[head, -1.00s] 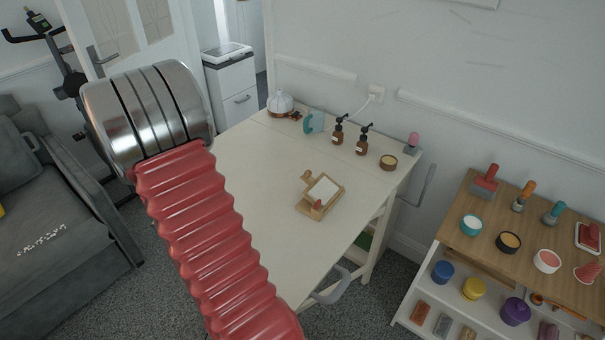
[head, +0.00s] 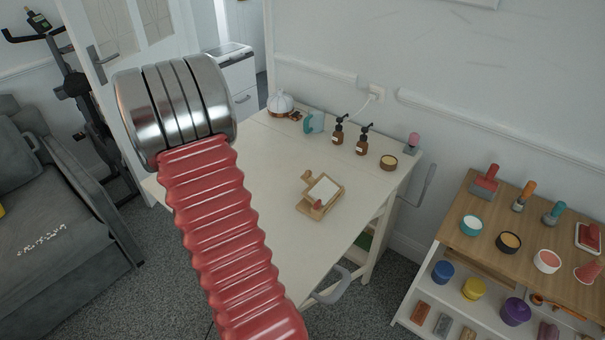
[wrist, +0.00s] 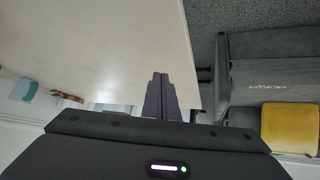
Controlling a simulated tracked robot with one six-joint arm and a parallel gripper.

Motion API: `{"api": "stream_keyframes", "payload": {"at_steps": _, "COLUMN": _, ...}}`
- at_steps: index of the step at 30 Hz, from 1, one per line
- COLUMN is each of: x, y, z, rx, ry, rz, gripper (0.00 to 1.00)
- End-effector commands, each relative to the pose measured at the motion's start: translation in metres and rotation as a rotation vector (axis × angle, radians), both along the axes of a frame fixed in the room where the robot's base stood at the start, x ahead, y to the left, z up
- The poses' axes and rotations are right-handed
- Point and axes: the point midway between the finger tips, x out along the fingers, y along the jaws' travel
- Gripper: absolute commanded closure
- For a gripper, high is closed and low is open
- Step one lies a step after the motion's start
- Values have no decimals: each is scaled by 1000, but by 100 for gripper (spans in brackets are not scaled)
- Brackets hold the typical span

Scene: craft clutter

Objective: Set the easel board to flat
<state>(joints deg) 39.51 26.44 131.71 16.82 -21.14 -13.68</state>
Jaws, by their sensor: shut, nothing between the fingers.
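The easel board (head: 323,191) is a small wooden frame with a white panel on the cream table (head: 262,190), near the middle of the head view. Its panel looks tilted on a wooden base, with a red piece at its front; the exact angle is hard to tell. My gripper (wrist: 160,82) shows in the wrist view with its dark fingers together and nothing between them, over the table's edge. In the head view my red arm hides the left part of the table, and the gripper itself does not show. The easel is not visible in the wrist view.
Two brown pump bottles (head: 362,138), a tan jar (head: 389,162), a teal item (head: 314,122) and a white domed diffuser (head: 281,103) stand along the table's back. A shelf (head: 487,237) with paint pots is at right. A grey sofa (head: 62,225) is at left.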

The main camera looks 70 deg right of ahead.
Motion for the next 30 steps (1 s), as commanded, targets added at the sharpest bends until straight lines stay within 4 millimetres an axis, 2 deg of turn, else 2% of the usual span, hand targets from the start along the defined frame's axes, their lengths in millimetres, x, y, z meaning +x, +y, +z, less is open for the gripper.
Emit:
{"api": "stream_keyframes", "payload": {"at_steps": 1, "x": -6, "y": -15, "z": 5, "rx": -19, "ry": -47, "rz": -80, "gripper": 100}}
{"api": "stream_keyframes", "payload": {"at_steps": 5, "x": -29, "y": -55, "z": 22, "rx": -87, "ry": -174, "rz": -301, "gripper": 100}}
{"api": "stream_keyframes", "payload": {"at_steps": 8, "x": -56, "y": -84, "z": 37, "rx": -153, "ry": -262, "rz": -472, "gripper": 100}}
{"api": "stream_keyframes", "payload": {"at_steps": 12, "x": -104, "y": -116, "z": 57, "rx": -264, "ry": -369, "rz": -704, "gripper": 100}}
{"api": "stream_keyframes", "payload": {"at_steps": 15, "x": -145, "y": -131, "z": 73, "rx": -358, "ry": -431, "rz": -862, "gripper": 100}}
{"api": "stream_keyframes", "payload": {"at_steps": 18, "x": -181, "y": -138, "z": 87, "rx": -448, "ry": -476, "rz": -990, "gripper": 100}}
{"api": "stream_keyframes", "payload": {"at_steps": 22, "x": -210, "y": -140, "z": 98, "rx": -523, "ry": -505, "rz": -1087, "gripper": 100}}
{"api": "stream_keyframes", "payload": {"at_steps": 25, "x": -217, "y": -140, "z": 101, "rx": -543, "ry": -512, "rz": -1109, "gripper": 100}}
{"api": "stream_keyframes", "payload": {"at_steps": 30, "x": -217, "y": -140, "z": 101, "rx": -543, "ry": -512, "rz": -1109, "gripper": 100}}
